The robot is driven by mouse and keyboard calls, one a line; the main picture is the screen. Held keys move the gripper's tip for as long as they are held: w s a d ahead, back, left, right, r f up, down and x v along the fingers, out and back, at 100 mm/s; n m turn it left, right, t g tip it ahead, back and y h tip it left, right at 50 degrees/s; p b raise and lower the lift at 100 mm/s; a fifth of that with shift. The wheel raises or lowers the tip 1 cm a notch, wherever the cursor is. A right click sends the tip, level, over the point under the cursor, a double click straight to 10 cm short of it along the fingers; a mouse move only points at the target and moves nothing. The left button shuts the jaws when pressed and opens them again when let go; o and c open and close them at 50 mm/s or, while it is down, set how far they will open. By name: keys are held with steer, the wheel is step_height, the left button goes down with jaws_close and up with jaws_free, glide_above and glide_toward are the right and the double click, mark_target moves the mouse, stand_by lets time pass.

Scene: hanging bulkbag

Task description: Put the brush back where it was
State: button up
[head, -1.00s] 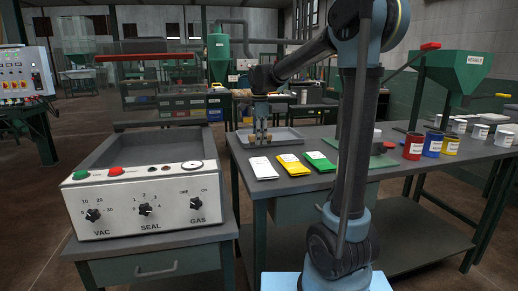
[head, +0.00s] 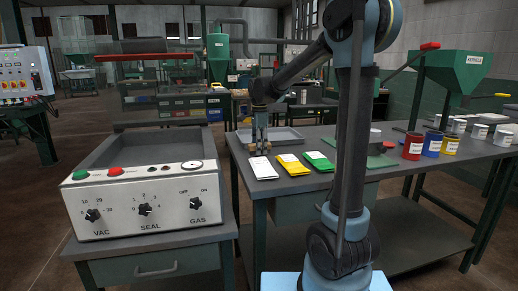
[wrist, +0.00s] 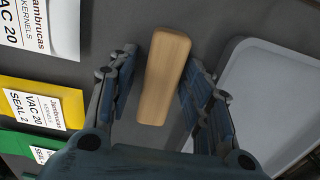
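The brush shows as a pale wooden block (wrist: 165,75) between my fingers in the wrist view; its bristles are hidden. It lies at the grey table top, with the fingers along its two long sides. My gripper (wrist: 158,80) is open, with a narrow gap visible beside the wood. In the head view my gripper (head: 260,150) points straight down at the table's left end, just in front of the grey tray. The wood there is small and partly covered by the fingers.
A grey tray (wrist: 265,100) lies close to the right finger in the wrist view. White (head: 263,168), yellow (head: 292,164) and green (head: 319,161) pouches lie in a row nearby. A vacuum sealer (head: 145,190) stands left. Red, blue and yellow cups stand at the right.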

steer(key=shift+r, duration=0.15)
step_height(320, 180, up, 12)
stand_by(0.6)
